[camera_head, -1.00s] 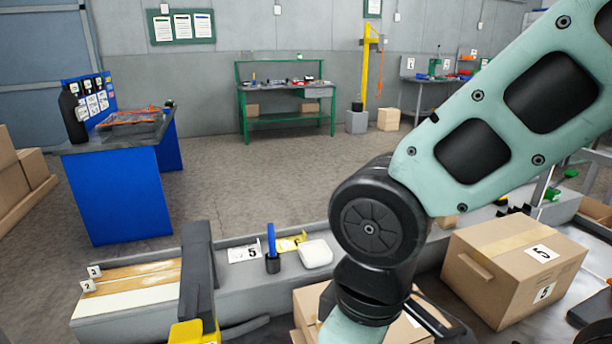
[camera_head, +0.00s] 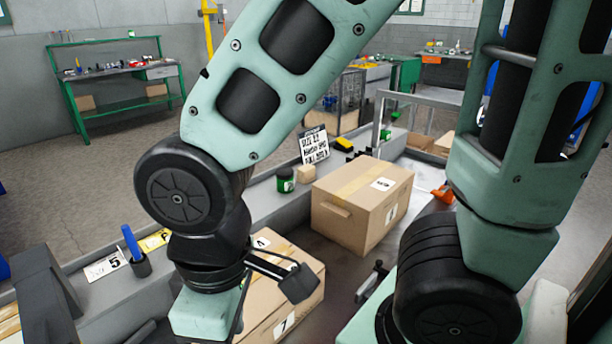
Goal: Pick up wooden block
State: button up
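A small pale wooden block (camera_head: 307,174) sits on the grey ledge, just right of a dark jar with a green label (camera_head: 286,181) and behind a cardboard box. My gripper (camera_head: 272,296) hangs below my wrist at lower centre, over the front cardboard box. It is well in front of the block and apart from it. One black finger shows on its right side; the rest is partly hidden by my arm and the view angle, so its opening is unclear. I see nothing held in it.
A cardboard box (camera_head: 362,208) stands right of the block, and another box (camera_head: 285,318) lies below my gripper. A printed sign (camera_head: 314,146) stands behind the block. My arm covers much of the view.

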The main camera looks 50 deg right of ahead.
aim_at(306, 173)
jog(key=l, duration=1.45)
jog(key=i+l, duration=0.15)
jog(key=l, duration=1.3)
